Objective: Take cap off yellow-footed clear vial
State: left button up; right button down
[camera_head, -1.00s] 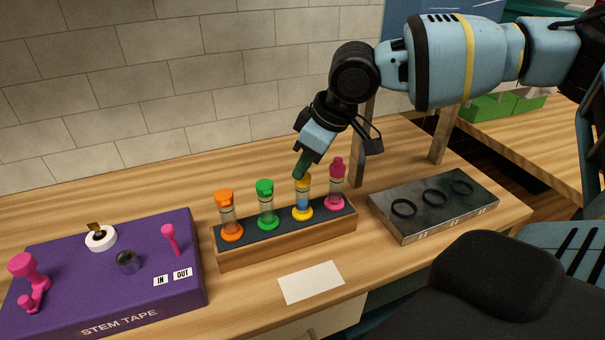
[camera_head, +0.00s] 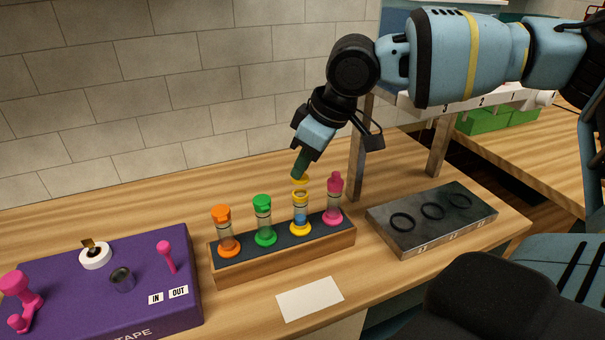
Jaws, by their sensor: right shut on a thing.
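The yellow-footed clear vial (camera_head: 300,212) stands upright in the wooden rack (camera_head: 285,261), third from the left, with blue content low inside. Its top shows an open rim. The yellow cap (camera_head: 301,181) is just above the rim, apart from it. My right gripper (camera_head: 301,172) is shut on the yellow cap, pointing down from above; its fingers hide part of the cap. My left gripper is not in view.
Orange (camera_head: 226,232), green (camera_head: 264,222) and pink (camera_head: 334,199) capped vials share the rack. A purple stem tape box (camera_head: 185,313) is left. A grey block with black rings (camera_head: 410,239) is right. A white card (camera_head: 310,299) lies in front.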

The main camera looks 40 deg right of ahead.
jog(key=s+a+r, duration=0.1)
jog(key=s+a, duration=0.2)
jog(key=s, duration=0.4)
jog(key=s+a+r, duration=0.1)
jog(key=s+a, duration=0.3)
jog(key=s, duration=0.3)
jog(key=shift+s+a, duration=0.15)
